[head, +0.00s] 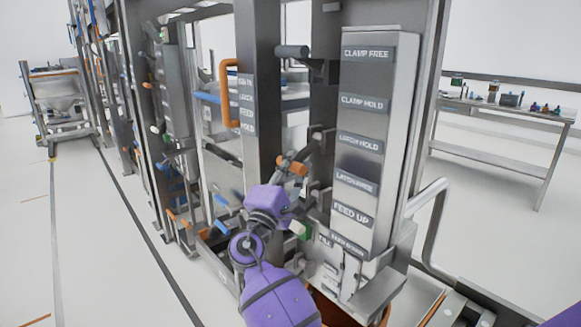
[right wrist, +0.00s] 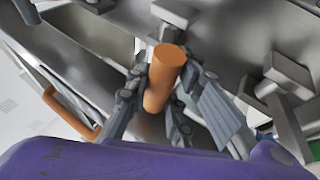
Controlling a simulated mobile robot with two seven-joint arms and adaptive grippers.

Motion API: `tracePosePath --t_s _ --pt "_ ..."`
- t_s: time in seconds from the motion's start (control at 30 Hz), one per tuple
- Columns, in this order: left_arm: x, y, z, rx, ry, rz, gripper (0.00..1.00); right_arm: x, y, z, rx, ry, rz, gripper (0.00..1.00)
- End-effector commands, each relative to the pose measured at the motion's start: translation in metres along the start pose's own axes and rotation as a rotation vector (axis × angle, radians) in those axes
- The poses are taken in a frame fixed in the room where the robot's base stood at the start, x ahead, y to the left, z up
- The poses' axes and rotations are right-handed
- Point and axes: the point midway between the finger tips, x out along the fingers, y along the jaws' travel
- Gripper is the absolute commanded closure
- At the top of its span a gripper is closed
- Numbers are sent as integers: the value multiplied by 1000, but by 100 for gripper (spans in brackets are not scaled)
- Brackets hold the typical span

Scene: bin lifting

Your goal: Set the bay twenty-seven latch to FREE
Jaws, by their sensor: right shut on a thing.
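An orange cylindrical lever grip (head: 292,167) sticks out from the grey frame, left of the labelled panel, at about the height between the LATCH HOLD (head: 359,143) and LATCH FREE (head: 356,182) plates. My right gripper (right wrist: 163,98) has its grey fingers on either side of the orange grip (right wrist: 165,70) and is shut on it. In the head view my purple right wrist hides most of the fingers. No bay number is readable, so I cannot tell which bay this is. My left gripper is not in view.
The white panel (head: 405,110) also carries CLAMP and FEED plates. A bent metal rail (head: 430,210) stands to its right. An orange handle (head: 228,95) is on the frame further left. A workbench (head: 500,105) stands at the back right. Floor at left is clear.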

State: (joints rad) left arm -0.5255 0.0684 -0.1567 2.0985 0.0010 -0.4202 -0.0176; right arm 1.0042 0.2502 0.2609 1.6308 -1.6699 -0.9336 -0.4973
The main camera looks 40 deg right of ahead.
Motion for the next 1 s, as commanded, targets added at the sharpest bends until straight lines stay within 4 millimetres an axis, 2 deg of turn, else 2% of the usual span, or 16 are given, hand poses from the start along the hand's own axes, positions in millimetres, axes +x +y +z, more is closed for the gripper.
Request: tracePosePath --t_s 0.17,0.2,0.3,0.67,0.83,1.0 --pt "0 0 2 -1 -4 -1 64 -1 -3 0 2 1 -7 100" --pt "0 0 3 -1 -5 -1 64 -1 -3 0 2 1 -7 74" --pt "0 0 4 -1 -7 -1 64 -1 -3 0 1 1 -6 61" --pt "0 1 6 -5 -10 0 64 -3 -2 0 0 1 -5 60" --pt "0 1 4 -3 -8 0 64 -25 -3 -1 0 3 -6 60" --pt "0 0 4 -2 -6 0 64 -62 -3 0 -1 3 -7 60"
